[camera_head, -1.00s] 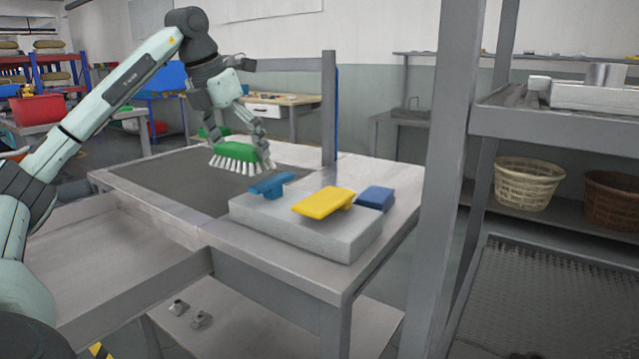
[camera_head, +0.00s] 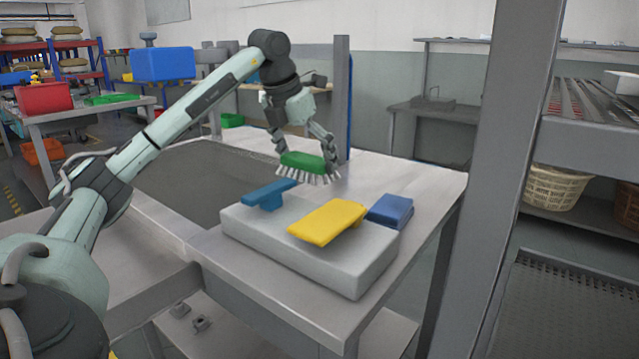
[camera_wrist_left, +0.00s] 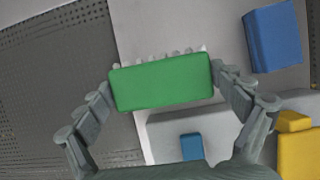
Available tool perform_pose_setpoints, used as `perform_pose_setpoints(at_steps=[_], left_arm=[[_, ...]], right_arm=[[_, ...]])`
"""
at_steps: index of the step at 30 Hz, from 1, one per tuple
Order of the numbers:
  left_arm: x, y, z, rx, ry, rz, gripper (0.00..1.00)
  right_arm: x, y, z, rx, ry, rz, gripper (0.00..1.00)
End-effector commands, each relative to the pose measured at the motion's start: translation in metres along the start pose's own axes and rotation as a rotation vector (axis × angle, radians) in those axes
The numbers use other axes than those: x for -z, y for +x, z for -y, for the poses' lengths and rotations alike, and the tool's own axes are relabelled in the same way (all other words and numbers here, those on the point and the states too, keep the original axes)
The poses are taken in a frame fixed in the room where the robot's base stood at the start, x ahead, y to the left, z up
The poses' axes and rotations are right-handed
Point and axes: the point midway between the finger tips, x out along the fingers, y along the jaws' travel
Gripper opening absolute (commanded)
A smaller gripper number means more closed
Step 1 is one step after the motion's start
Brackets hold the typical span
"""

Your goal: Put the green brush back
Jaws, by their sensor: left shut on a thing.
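The green brush (camera_head: 303,160), with white bristles pointing down, is held in the air by my left gripper (camera_head: 306,157). It hangs above the bench top, just behind the grey block (camera_head: 345,268). In the left wrist view the green brush (camera_wrist_left: 162,82) sits between both fingers of my left gripper (camera_wrist_left: 162,84), which touch its ends. A blue squeegee-like tool (camera_head: 268,192), a yellow tool (camera_head: 328,221) and a dark blue piece (camera_head: 390,210) are at the block. My right gripper is out of view.
The sunken dark tank (camera_head: 195,180) lies left of the block. A grey upright post (camera_head: 341,100) stands behind the brush. A large frame post (camera_head: 505,150) and shelving are at the right. The bench top behind the block is clear.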

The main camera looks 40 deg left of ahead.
Motion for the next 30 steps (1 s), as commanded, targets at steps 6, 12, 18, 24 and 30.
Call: perform_pose_setpoints(at_steps=[6, 12, 18, 24, 30], left_arm=[[-0.01, 0.02, 0.018, 0.0, -0.001, 0.0, 0.63], [0.0, 0.045, 0.017, -0.003, -0.001, -0.004, 0.63], [0.005, 0.059, 0.018, -0.001, -0.001, 0.0, 0.63], [0.005, 0.058, 0.018, -0.001, -0.001, 0.001, 0.63], [0.006, 0.06, 0.018, -0.001, -0.001, 0.0, 1.0]], right_arm=[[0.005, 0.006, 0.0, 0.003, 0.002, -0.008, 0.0], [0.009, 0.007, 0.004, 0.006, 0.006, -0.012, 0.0], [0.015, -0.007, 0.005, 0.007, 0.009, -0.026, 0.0], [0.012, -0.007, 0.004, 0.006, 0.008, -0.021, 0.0], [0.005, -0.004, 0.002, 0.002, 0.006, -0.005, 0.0]])
